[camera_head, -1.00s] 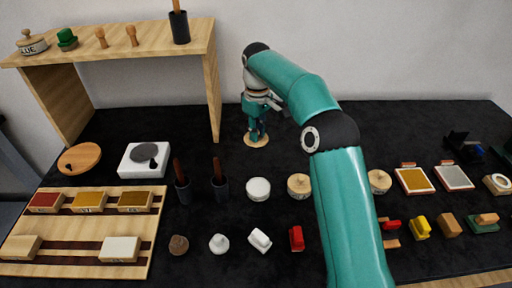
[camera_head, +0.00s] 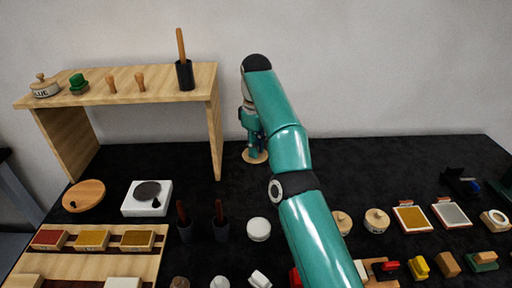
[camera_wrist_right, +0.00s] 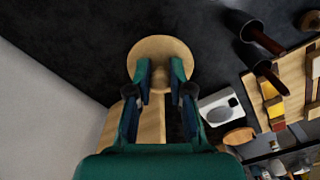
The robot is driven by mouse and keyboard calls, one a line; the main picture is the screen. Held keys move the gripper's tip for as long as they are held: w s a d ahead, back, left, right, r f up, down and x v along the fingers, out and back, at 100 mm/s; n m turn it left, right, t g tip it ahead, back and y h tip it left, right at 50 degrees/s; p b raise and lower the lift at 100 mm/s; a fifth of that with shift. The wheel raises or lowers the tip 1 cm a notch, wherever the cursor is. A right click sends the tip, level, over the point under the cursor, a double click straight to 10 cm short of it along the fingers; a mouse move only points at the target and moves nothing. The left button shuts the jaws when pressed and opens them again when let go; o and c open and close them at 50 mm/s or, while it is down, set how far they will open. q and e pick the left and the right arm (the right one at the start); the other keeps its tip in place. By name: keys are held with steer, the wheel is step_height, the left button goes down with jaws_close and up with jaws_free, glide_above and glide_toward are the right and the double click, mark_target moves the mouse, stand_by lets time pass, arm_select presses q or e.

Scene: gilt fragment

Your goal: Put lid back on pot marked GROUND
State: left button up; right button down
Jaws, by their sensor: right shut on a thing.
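My right gripper (camera_head: 254,149) is shut on the knob of a round pale wooden lid (camera_head: 260,158), beside the right leg of the wooden shelf. In the right wrist view the lid (camera_wrist_right: 160,46) sits beyond the two fingers (camera_wrist_right: 160,80), which close on its knob from both sides. A round white-topped pot (camera_head: 258,229) stands on the black table, nearer the camera and apart from the lid. No GROUND mark is legible. Two wooden-topped pots, one partly behind my arm (camera_head: 342,222) and one clear of it (camera_head: 376,220), stand to its right. My left gripper is not in view.
The shelf (camera_head: 150,88) carries a pot with partly legible lettering (camera_head: 44,90) and a dark holder (camera_head: 184,75). Two dark holders with brown handles (camera_head: 185,230) (camera_head: 220,230) stand left of the white-topped pot.

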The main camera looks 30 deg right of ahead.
steer(key=shift+w+f+n, duration=0.35)
steer(key=shift+f+n, duration=0.05)
steer(key=shift+n, duration=0.4)
steer(key=shift+a, duration=0.1)
steer(key=shift+f+n, duration=0.25)
steer(key=shift+n, duration=0.25)
steer(key=shift+w+f, duration=0.1)
